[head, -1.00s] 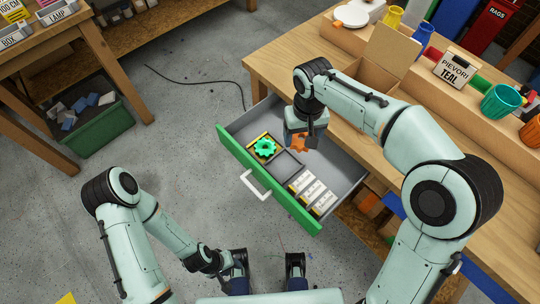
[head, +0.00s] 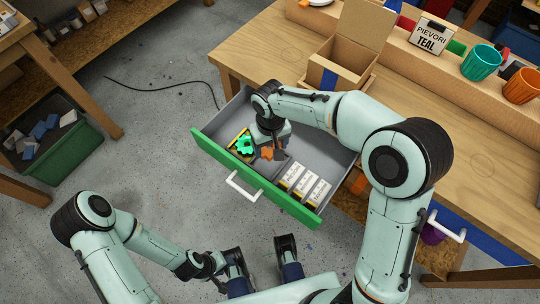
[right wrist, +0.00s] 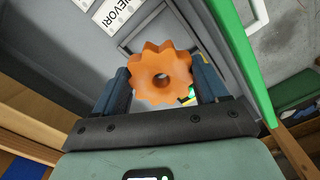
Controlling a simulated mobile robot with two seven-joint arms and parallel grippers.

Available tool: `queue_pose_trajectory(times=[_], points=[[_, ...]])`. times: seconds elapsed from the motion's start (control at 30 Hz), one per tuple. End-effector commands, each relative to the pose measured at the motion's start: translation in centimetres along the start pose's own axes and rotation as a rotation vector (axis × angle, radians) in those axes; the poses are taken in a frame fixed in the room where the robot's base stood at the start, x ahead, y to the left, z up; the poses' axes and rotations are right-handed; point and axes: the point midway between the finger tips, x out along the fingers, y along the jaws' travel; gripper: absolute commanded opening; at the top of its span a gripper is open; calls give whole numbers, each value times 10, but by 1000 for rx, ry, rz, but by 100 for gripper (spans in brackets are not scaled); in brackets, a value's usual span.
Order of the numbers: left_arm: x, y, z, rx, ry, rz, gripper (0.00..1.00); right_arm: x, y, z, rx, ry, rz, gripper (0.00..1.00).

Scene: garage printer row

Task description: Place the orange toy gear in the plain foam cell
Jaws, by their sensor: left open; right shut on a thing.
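The orange toy gear (head: 267,153) is held in my right gripper (head: 268,147), above the open drawer. In the right wrist view the orange gear (right wrist: 160,75) sits between the two fingers. The plain foam cell (head: 271,169) is a grey square recess, partly hidden under the gear and gripper. The gear appears raised over the cell's area; its exact height is hard to tell. A green gear (head: 245,145) sits in the yellow-marked cell beside it. My left gripper (head: 260,251) is open and empty, low in front of the drawer.
The green-fronted drawer (head: 216,153) has a white handle (head: 243,187). Several white labelled boxes (head: 305,183) lie in it, right of the plain cell. An open cardboard box (head: 348,50) stands on the workbench (head: 275,50) behind.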

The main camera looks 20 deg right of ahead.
Motion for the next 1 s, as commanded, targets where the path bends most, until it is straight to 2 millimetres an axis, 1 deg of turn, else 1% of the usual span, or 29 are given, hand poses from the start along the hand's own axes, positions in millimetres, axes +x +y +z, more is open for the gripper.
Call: queue_pose_trajectory(times=[0.17, 0.3, 0.4, 0.47, 0.53, 0.77, 1.0], points=[[2, 0, -1, 1, 4, 1, 43, 15, 0, 0, 0, -2, 0, 42], [7, -1, -4, 1, 10, 2, 43, 41, 0, 1, 1, -4, 0, 42], [10, -1, -5, 2, 14, 3, 43, 56, 0, 0, 1, -3, 0, 42], [10, -1, -6, 2, 16, 3, 43, 62, 0, 0, 0, -2, 0, 42], [10, -1, -6, 2, 17, 3, 43, 64, 0, 0, 0, 0, -1, 42], [10, -1, -6, 2, 17, 4, 43, 64, 0, 0, 0, 1, -1, 42], [14, -3, -11, 1, 30, 3, 43, 71, 0, 0, 0, 0, 0, 42]])
